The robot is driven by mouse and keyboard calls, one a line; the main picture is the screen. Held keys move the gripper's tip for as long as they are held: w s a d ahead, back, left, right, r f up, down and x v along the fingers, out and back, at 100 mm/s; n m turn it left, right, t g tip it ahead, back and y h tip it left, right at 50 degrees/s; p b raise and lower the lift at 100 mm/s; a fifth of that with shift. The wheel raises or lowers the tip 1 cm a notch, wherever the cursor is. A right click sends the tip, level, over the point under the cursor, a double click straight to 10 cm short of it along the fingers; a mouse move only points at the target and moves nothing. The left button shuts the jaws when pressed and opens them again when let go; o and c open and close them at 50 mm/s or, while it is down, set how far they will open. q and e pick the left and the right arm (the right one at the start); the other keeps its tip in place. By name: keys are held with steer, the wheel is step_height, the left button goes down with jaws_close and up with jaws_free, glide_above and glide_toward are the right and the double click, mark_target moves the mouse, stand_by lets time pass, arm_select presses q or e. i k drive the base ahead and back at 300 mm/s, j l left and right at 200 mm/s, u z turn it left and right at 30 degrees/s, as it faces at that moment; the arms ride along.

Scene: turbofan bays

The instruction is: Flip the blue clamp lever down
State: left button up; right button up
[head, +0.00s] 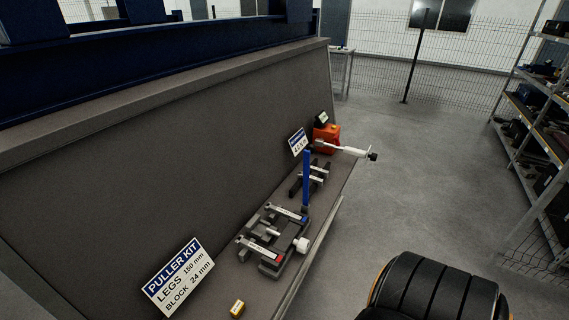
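Neither of my grippers is in view, and nothing touches the lever.
A puller kit sign (179,277) and a small yellow block (237,308) are on the ledge nearer me. Behind the lever are a small sign (298,142), an orange unit (326,137) and a white-handled tool (345,150).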

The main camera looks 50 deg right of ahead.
mark_target(311, 148)
steer(key=l+u, duration=0.3)
steer(key=l, duration=0.35)
steer(key=l+u, duration=0.35)
steer(key=l, duration=0.3)
steer(key=k+l+u, duration=0.15)
steer(key=l+u, duration=0.15)
steer(key=l, duration=0.35)
steer(key=k+l, duration=0.1)
steer(key=l, duration=0.35)
steer(key=k+l, duration=0.1)
steer(key=l, duration=0.4)
steer(key=k+l, duration=0.1)
steer(key=l, duration=0.35)
steer(key=k+l, duration=0.1)
steer(key=l, duration=0.35)
steer(key=u, duration=0.05)
